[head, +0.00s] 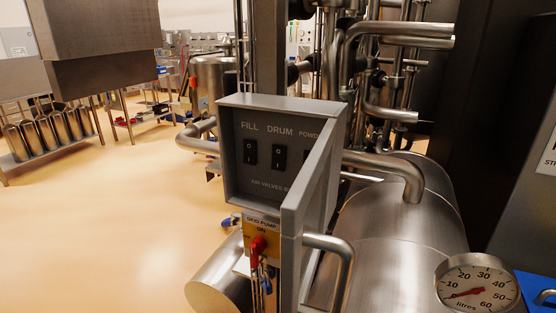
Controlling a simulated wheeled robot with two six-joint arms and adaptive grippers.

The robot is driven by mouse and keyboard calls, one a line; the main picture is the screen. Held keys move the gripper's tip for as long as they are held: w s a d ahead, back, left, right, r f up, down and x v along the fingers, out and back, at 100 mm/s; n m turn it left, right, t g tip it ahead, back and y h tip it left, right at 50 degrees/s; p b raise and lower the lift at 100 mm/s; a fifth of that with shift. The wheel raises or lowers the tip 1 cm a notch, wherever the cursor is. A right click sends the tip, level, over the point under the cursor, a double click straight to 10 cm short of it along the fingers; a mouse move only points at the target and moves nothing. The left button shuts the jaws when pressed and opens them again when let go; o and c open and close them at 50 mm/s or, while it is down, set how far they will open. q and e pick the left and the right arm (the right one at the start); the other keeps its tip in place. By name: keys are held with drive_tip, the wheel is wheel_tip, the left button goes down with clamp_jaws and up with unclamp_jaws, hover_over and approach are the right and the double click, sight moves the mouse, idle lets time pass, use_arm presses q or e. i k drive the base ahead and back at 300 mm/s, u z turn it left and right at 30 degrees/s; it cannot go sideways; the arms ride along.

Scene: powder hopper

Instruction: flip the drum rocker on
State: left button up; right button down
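The drum rocker (280,158) is a black switch under the label DRUM on a grey control panel (240,186). It is marked O at the top and I at the bottom; which side is pressed in is too small to tell. The fill rocker (250,152) sits to its left under the label FILL. A third switch (306,161) on the right, under a partly hidden POWD label, is mostly covered by the panel's open door (313,190). Neither of my grippers is in view.
Below the panel is a yellow skid pump switch (262,224) with a red handle. Steel pipes (405,176) and a tank (385,235) stand to the right, with a litres gauge (477,286) in front. Open floor (110,230) lies to the left.

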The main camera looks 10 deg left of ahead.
sight(279, 152)
drive_tip(key=u, duration=0.55)
drive_tip(key=k, duration=1.3)
drive_tip(key=u, duration=0.3)
drive_tip(key=i, duration=0.2)
drive_tip(key=z, duration=1.1)
drive_tip(key=i, duration=1)
drive_tip(key=z, duration=0.3)
